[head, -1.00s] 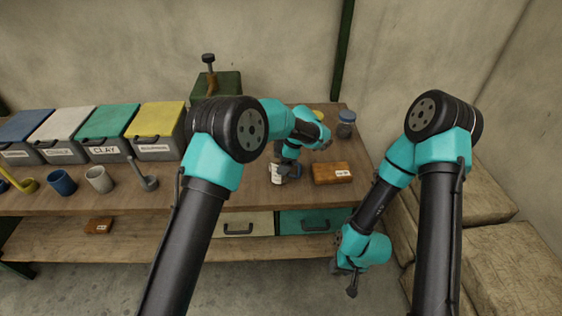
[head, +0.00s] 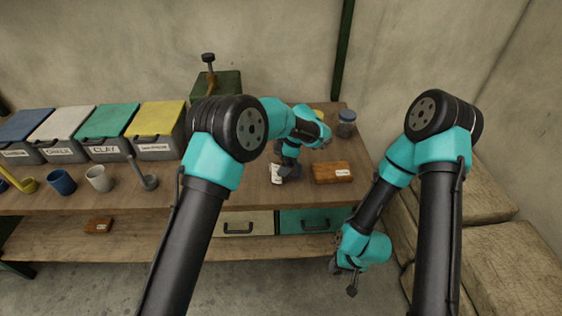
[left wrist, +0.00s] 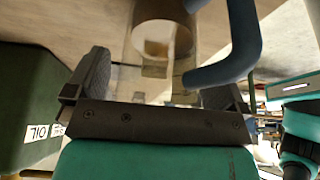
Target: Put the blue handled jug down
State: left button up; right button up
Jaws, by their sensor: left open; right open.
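The blue handled jug (left wrist: 165,55) shows in the left wrist view as a clear body with a thick blue handle (left wrist: 240,45) on the right. My left gripper (left wrist: 152,88) is open, with a finger on each side of the jug body. I cannot tell whether the fingers touch it. In the head view my left gripper (head: 286,173) is low over the right part of the workbench (head: 225,190) and hides most of the jug; a small white patch shows beside it.
A wooden box (head: 332,173) with a white label lies just right of my left gripper. A blue-lidded jar (head: 346,124) stands behind it. Left are a grey scoop (head: 148,182), a pale cup (head: 98,179), a blue cup (head: 61,182) and labelled bins (head: 108,147). Drawers (head: 315,221) hang below.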

pick_arm(q)
jog(key=v, duration=1.2)
jog(key=shift+a, duration=0.1)
dwell(1.1)
